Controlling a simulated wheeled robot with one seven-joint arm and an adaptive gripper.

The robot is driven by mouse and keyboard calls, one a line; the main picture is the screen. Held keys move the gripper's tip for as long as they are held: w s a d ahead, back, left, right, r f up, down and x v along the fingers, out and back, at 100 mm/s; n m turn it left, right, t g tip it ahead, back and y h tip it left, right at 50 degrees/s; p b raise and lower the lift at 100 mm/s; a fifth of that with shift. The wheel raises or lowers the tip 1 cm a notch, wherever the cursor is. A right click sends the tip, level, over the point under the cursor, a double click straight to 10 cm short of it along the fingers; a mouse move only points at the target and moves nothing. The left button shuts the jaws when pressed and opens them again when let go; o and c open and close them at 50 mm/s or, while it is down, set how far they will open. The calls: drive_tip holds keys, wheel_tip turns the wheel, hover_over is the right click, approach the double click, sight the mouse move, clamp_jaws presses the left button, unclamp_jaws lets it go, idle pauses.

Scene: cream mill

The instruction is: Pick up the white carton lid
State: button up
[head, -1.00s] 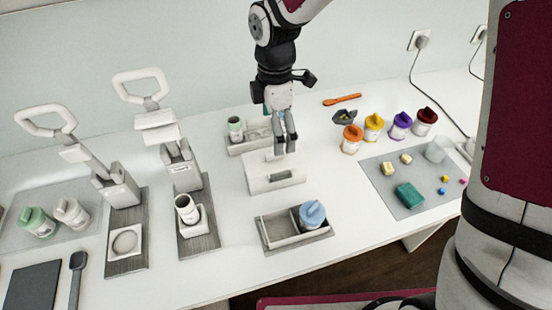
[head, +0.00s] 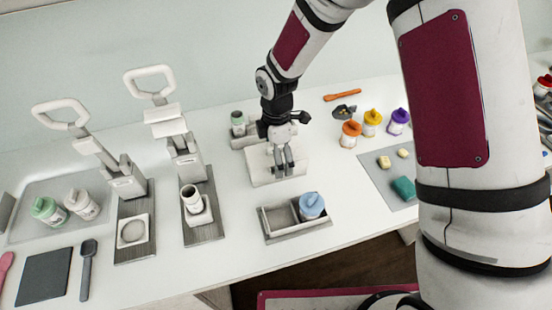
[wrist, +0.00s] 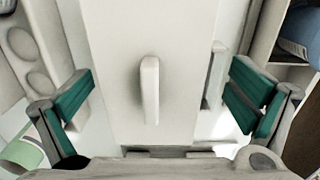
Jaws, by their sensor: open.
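The white carton lid (head: 261,166) sits on a white box in the middle of the table. In the wrist view the lid (wrist: 185,40) fills the centre, with an upright white grip bar (wrist: 150,90) on its top. My gripper (head: 282,170) points down over the lid and hides part of it in the head view. In the wrist view my gripper (wrist: 158,103) is open and empty, with one green-padded finger on either side of the bar, apart from it.
A divided tray (head: 269,231) with a blue-lidded jar (head: 312,206) stands in front. Behind is a grey-white holder (head: 244,141) with a green-topped jar (head: 238,122). Lever presses (head: 184,160) stand left. Coloured jars (head: 351,134) stand right.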

drive_tip(key=c, duration=1.1)
drive_tip(key=shift+o, duration=0.2)
